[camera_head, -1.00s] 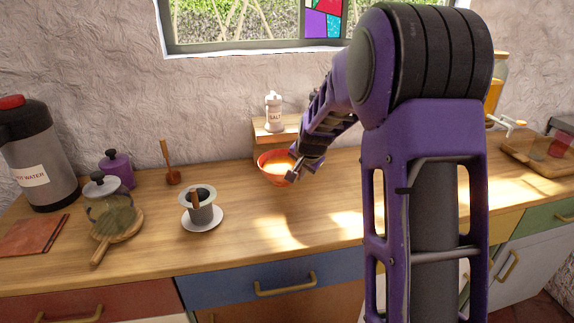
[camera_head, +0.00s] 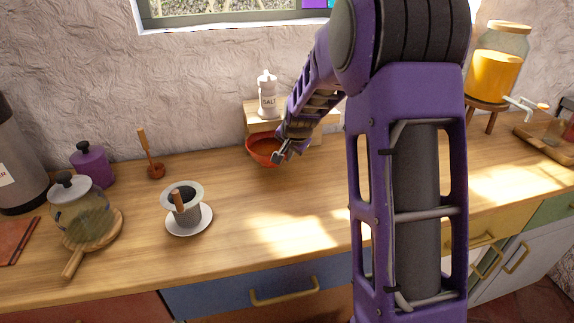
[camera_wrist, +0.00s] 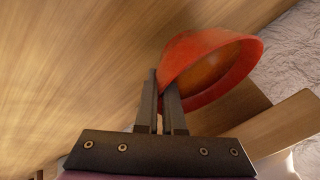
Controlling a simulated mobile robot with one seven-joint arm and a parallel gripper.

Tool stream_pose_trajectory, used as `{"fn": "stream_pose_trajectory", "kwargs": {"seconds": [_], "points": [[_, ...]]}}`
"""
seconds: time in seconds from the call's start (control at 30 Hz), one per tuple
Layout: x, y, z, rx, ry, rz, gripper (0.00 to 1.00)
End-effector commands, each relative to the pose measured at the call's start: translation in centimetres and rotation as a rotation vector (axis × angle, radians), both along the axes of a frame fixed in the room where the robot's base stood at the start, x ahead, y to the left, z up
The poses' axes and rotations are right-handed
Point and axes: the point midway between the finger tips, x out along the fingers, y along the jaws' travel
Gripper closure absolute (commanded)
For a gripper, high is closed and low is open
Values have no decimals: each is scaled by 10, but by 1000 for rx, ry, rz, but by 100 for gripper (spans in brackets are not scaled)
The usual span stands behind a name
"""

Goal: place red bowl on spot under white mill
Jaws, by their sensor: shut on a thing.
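The red bowl (camera_head: 263,152) is at the back of the counter, in front of the small wooden shelf. My gripper (camera_head: 283,154) is shut on the bowl's rim at its right side. In the wrist view the bowl (camera_wrist: 208,66) appears tilted between the two dark fingers (camera_wrist: 164,98). I cannot tell whether its base touches the counter. A white mill labelled SALT (camera_head: 267,97) stands upright on the small wooden shelf (camera_head: 256,117), above and behind the bowl. My forearm hides the shelf's right part.
A juice dispenser (camera_head: 497,72) is at the right. The counter's middle is clear.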

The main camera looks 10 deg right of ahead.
Motion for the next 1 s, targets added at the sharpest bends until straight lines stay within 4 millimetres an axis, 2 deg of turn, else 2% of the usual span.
{"fn": "stream_pose_trajectory", "kwargs": {"seconds": [0.03, 0.13, 0.6, 0.63, 0.7, 0.8, 1.0], "points": [[-1, 1, -15, 0, 0, 0, 100], [-3, 3, -32, 0, -1, -1, 100], [-5, 4, -37, 0, -3, -3, 100], [-5, 4, -37, 0, 0, -2, 91], [-5, 4, -37, 0, 0, -2, 78], [-5, 4, -37, 0, 0, -2, 64], [-5, 4, -37, 0, 0, -2, 64]]}}
